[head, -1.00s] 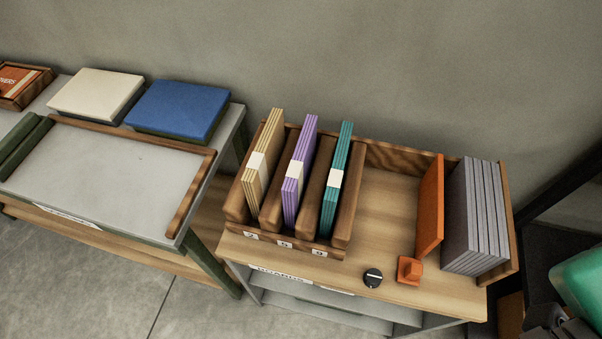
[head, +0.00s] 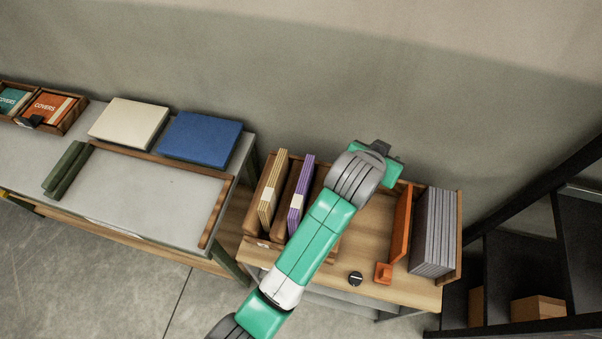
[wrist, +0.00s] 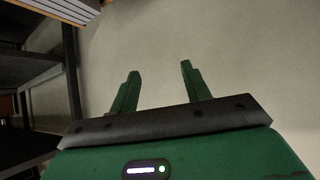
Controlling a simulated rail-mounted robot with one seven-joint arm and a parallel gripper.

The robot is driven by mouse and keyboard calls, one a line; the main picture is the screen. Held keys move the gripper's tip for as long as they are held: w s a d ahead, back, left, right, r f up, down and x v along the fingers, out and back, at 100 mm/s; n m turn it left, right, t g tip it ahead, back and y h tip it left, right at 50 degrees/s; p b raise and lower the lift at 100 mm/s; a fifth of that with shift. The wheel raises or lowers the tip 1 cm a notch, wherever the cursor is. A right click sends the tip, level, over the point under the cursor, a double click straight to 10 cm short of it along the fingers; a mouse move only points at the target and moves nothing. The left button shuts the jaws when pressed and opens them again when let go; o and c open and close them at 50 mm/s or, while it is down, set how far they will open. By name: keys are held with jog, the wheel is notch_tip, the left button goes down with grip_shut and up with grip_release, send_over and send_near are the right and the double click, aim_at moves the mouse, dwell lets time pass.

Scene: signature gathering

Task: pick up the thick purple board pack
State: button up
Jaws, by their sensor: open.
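The purple board pack (head: 301,194) stands upright in the middle slot of a wooden rack on the right-hand table, with a pale band around it. A cream board pack (head: 272,188) stands in the slot to its left. The teal pack's slot is hidden behind my arm in the head view. My arm reaches up across the rack, just right of the purple pack. My gripper's fingers (wrist: 157,84) are open and empty in the wrist view, facing a bare wall and floor. The fingers do not show clearly in the head view.
An orange divider (head: 402,222) and several grey boards (head: 433,232) stand right of the rack. The left table holds cream (head: 129,122) and blue (head: 200,138) boards. Black shelving stands at the right.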

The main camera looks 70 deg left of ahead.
aim_at(301, 185)
jog(key=s+a+f+n+g+h+p, duration=0.1)
jog(key=s+a+f+g+p, duration=0.1)
jog(key=s, duration=0.4)
jog(key=s+a+f+n+g+h+p, duration=0.1)
jog(key=s+a+f+g+p, duration=0.1)
jog(key=s+f, duration=0.3)
jog(key=s+a+f+n+g+h+p, duration=0.1)
jog(key=s+a+f+g+p, duration=0.1)
jog(key=s, duration=0.4)
jog(key=shift+s+f+n+p, duration=0.2)
jog(key=shift+f+p, duration=0.05)
jog(key=shift+f, duration=0.3)
jog(key=shift+s+f+n+p, duration=0.2)
jog(key=shift+f+p, duration=0.05)
jog(key=shift+f, duration=0.25)
jog(key=x, duration=0.8)
jog(key=shift+w+b, duration=0.25)
jog(key=shift+b, duration=0.15)
jog(key=shift+r, duration=0.1)
jog(key=shift+c, duration=0.5)
grip_shut()
